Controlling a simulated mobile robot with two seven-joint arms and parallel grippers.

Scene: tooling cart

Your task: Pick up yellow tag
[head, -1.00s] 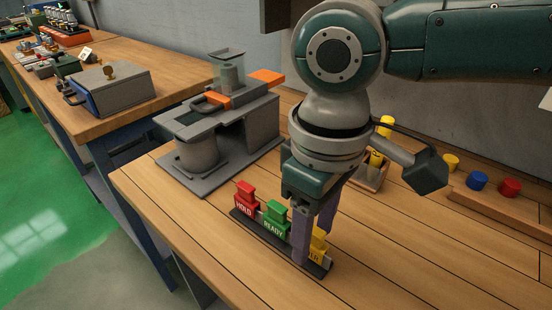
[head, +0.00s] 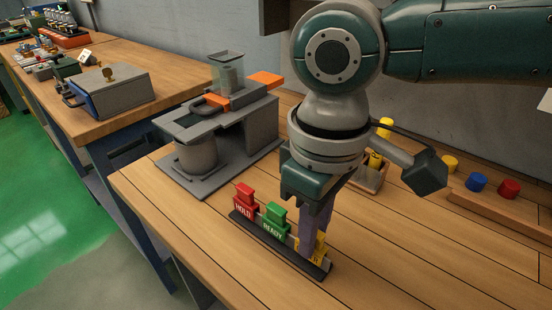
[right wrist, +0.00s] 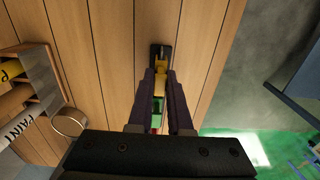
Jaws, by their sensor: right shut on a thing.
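The yellow tag (head: 319,246) stands at the right end of a dark rack (head: 277,245) on the wooden bench, mostly hidden by my fingers. My right gripper (head: 313,240) points down and is shut on the yellow tag. In the right wrist view the yellow tag (right wrist: 159,84) shows between the purple fingers of the right gripper (right wrist: 157,90). A green READY tag (head: 275,222) stands beside it in the rack, and a red HOLD tag (head: 245,202) stands at the rack's left end. My left gripper is not in view.
A grey fixture (head: 222,125) with orange parts stands behind the rack to the left. A wooden box (head: 371,178) with yellow items is behind my wrist. Blue (head: 477,181) and red (head: 509,188) round pieces lie farther right. The bench front is clear.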

